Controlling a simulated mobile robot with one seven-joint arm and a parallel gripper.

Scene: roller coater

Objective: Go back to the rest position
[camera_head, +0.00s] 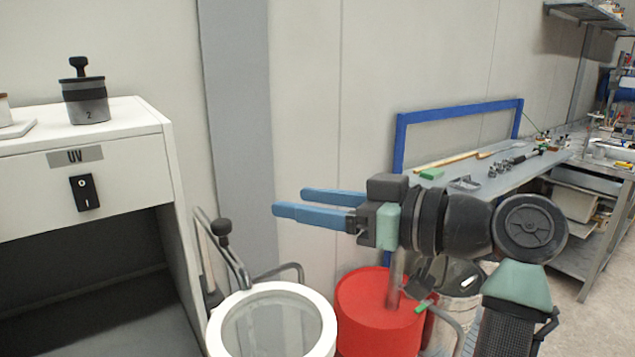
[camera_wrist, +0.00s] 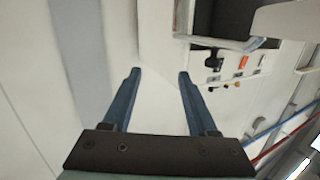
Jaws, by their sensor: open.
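My gripper (camera_head: 290,202) has two blue fingers pointing left in the head view, held in the air in front of the wall. The fingers are apart with nothing between them. The wrist view shows the same open gripper (camera_wrist: 156,75), with pale wall or panel behind the gap. My arm reaches in from the lower right, above a red container and a metal vessel.
A white UV cabinet (camera_head: 90,185) stands at left, with a lidded grey pot (camera_head: 86,95) on top. A white-rimmed round vessel (camera_head: 216,331) and a red container (camera_head: 368,318) are below my gripper. A blue-framed bench (camera_head: 480,182) with tools stands at right.

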